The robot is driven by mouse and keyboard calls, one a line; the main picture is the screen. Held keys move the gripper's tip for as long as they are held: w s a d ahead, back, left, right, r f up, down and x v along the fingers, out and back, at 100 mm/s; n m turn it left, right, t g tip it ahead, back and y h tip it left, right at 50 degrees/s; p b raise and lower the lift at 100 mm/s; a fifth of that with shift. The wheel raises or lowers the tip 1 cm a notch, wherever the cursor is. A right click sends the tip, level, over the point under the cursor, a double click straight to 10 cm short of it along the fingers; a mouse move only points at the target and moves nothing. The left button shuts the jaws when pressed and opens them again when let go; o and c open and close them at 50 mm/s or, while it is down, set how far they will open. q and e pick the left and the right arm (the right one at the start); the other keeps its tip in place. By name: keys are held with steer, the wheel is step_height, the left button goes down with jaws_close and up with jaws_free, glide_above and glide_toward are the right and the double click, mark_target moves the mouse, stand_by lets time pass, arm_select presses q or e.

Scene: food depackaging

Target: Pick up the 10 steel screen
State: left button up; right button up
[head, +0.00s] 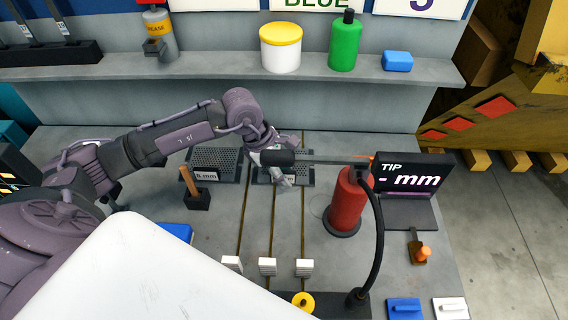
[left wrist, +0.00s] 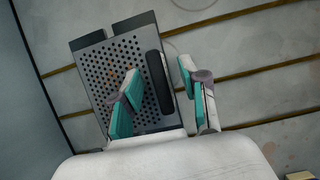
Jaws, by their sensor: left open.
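A perforated grey steel screen (head: 300,157) lies on the bench near the back wall. My left gripper (head: 282,180) is open over this screen. In the left wrist view its teal-padded fingers (left wrist: 158,76) stand on either side of the black bar, with a gap to it. My right gripper is out of view.
A second perforated screen (head: 215,157), labelled 8 mm, lies to the left. A red cylinder (head: 349,203) stands to the right, with a dark bar (head: 330,161) reaching left past my gripper. A black "TIP - mm" display (head: 412,172) stands farther right. Several white blocks (head: 268,266) lie in front.

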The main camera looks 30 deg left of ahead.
arm_select(q)
jaws_close()
steer(key=shift+r, duration=0.15)
stand_by(0.4)
